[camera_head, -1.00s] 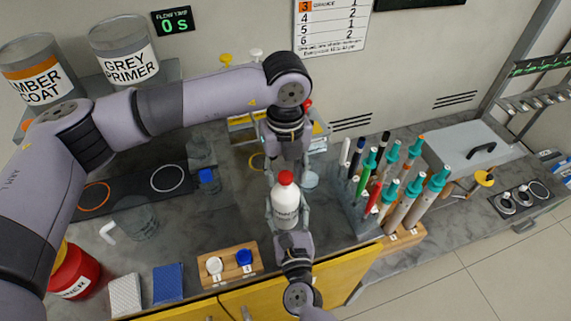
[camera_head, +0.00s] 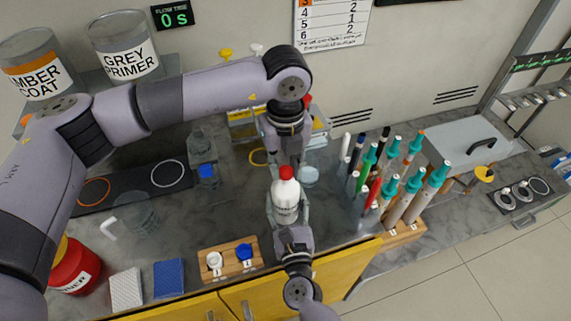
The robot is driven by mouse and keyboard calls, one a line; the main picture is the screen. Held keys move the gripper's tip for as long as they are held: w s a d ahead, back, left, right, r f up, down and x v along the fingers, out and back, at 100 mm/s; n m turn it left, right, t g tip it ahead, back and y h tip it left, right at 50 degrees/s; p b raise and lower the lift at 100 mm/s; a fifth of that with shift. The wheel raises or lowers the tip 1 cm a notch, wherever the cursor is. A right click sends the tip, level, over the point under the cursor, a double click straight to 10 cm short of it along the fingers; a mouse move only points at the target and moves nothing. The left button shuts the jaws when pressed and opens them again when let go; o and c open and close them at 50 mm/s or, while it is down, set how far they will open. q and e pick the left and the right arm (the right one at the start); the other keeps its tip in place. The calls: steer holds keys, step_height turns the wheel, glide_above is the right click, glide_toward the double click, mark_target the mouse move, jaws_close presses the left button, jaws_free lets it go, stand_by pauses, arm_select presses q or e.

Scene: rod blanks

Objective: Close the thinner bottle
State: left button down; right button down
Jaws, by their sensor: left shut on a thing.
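A white bottle (camera_head: 286,207) with a dark-printed label stands upright near the counter's front edge. A red cap (camera_head: 287,172) sits on its top; whether it is fully seated I cannot tell. My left gripper (camera_head: 287,163) points down over the bottle and is shut on the red cap. Its fingertips are small and partly hidden. My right gripper (camera_head: 287,213) comes from the front, with its fingers on both sides of the bottle's body, apparently shut on it.
A wooden block with a white cap and a blue cap (camera_head: 244,252) lies front left. A rack of colourful pens and rods (camera_head: 385,190) stands close on the right. A red can (camera_head: 75,268), a white sponge (camera_head: 126,289) and a blue sponge (camera_head: 169,279) are at the left.

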arm_select(q)
steer(key=m, duration=0.3)
steer(key=shift+m, duration=0.4)
steer(key=m, duration=0.3)
steer(key=shift+m, duration=0.3)
steer(key=m, duration=0.3)
steer(key=shift+m, duration=0.4)
steer(key=m, duration=0.3)
steer(key=shift+m, duration=0.4)
steer(key=m, duration=0.3)
steer(key=shift+m, duration=0.3)
steer(key=m, duration=0.3)
steer(key=shift+m, duration=0.4)
steer(key=m, duration=0.3)
steer(key=shift+m, duration=0.4)
steer(key=m, duration=0.4)
steer(key=shift+m, duration=0.4)
steer(key=c, duration=1.2)
jaws_free()
steer(key=shift+c, duration=0.2)
